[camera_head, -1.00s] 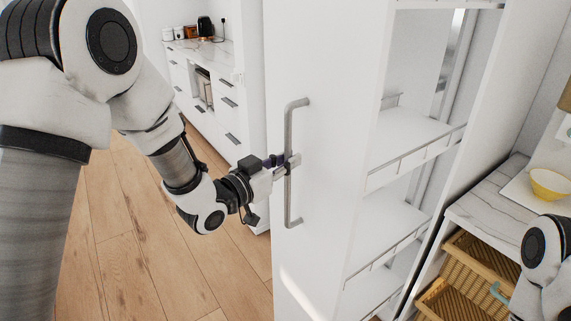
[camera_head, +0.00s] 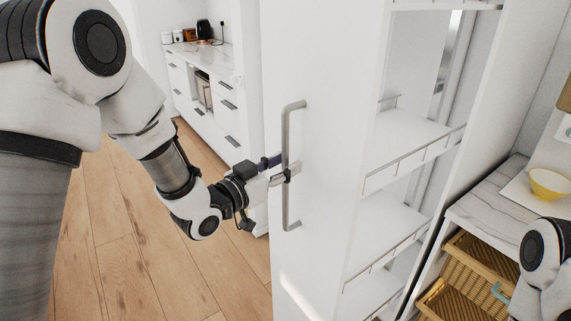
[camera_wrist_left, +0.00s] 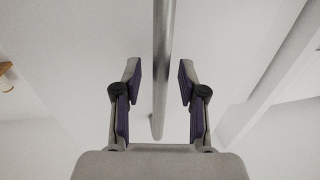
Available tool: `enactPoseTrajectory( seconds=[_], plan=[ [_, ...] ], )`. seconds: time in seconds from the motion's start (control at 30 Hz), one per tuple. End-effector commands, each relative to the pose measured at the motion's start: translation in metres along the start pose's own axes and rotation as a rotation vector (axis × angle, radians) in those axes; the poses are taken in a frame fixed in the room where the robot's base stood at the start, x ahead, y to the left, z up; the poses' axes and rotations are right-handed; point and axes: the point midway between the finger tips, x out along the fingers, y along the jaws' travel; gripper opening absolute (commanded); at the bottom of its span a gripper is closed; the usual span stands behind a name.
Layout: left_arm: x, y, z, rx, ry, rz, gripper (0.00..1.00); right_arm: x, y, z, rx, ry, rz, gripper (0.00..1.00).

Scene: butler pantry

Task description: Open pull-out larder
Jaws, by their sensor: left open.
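The white pull-out larder (camera_head: 330,110) stands drawn out of its housing, with its white shelves and low wire rails (camera_head: 415,155) showing on the right side. A long grey vertical bar handle (camera_head: 287,140) is on its front; it also shows in the left wrist view (camera_wrist_left: 162,60). The right gripper is not seen; only part of my right arm shows at the lower right.
A marble counter (camera_head: 490,205) with a yellow bowl (camera_head: 550,184) and wicker baskets (camera_head: 465,270) below is at the right. White drawers (camera_head: 212,105) stand at the back left. The wooden floor (camera_head: 130,250) in front is clear.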

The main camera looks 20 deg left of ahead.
Motion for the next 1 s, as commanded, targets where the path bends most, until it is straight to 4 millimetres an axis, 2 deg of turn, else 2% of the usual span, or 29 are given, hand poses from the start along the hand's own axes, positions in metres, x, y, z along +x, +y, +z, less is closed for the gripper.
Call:
enactPoseTrajectory(
  seconds=[0.2,0.33,0.43,0.83,0.93,0.97,1.0],
  plan=[
    [-0.043,-0.001,0.001,-0.009,0.0,-0.003,0.41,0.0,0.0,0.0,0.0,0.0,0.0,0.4],
    [-0.061,-0.001,0.001,-0.006,-0.001,-0.002,0.41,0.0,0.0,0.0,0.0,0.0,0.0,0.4],
    [-0.067,0.0,0.001,-0.003,-0.003,0.001,0.41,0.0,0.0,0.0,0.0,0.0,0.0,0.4],
    [-0.066,0.0,0.003,-0.003,-0.005,0.001,0.41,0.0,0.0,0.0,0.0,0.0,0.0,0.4],
    [-0.067,0.002,0.022,-0.018,-0.041,0.002,0.41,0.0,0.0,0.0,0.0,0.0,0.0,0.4],
    [-0.067,0.003,0.034,-0.025,-0.066,0.006,0.41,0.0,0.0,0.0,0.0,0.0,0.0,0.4],
    [-0.068,0.007,0.056,-0.037,-0.109,0.013,0.41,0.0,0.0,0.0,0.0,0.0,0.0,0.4]
  ],
)
